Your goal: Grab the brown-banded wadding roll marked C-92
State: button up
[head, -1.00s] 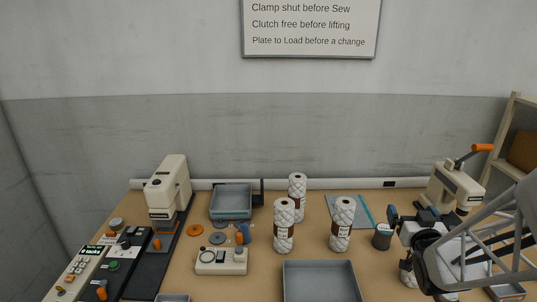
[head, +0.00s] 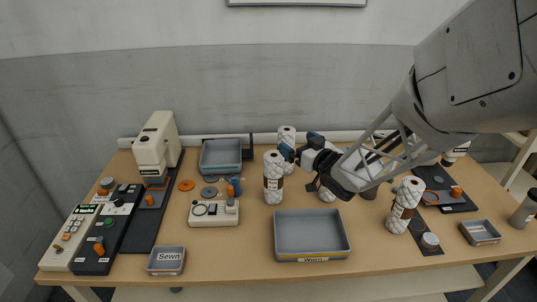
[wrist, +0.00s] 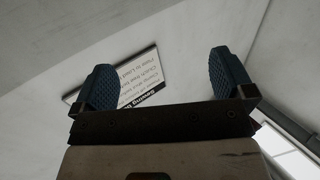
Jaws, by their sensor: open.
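Several white quilted wadding rolls with brownish bands stand on the bench in the head view. One is front left (head: 274,188), one is behind it (head: 287,134), and one (head: 327,194) is partly hidden by my gripper. Another roll (head: 402,208) leans in the picture at the right, over a dark plate. The band marks are too small to read, so I cannot tell which is C-92. My gripper (head: 300,146) is open, its blue fingertips in front of the rear roll in the picture. The wrist view shows its fingers (wrist: 163,82) apart with nothing between them.
A grey tray (head: 312,256) stands at the front middle, and a small "Sewn" tray (head: 166,272) at front left. A sewing machine (head: 154,150) and control boxes (head: 66,238) stand at the left. A blue-grey bin (head: 221,170) is behind. A small tray (head: 479,244) stands right.

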aim_at(281, 166)
jog(key=shift+n+y, duration=0.3)
jog(key=shift+y, duration=0.1)
jog(key=f, duration=0.3)
jog(key=a+f, duration=0.1)
jog(key=f, duration=0.3)
jog(key=a+f, duration=0.1)
jog(key=f, duration=0.3)
jog(key=shift+w+f, duration=0.1)
jog(key=shift+w, duration=0.05)
jog(key=shift+x, duration=1.3)
jog(key=shift+w+a, duration=0.1)
jog(key=shift+a, duration=0.05)
jog(key=shift+x, duration=2.45)
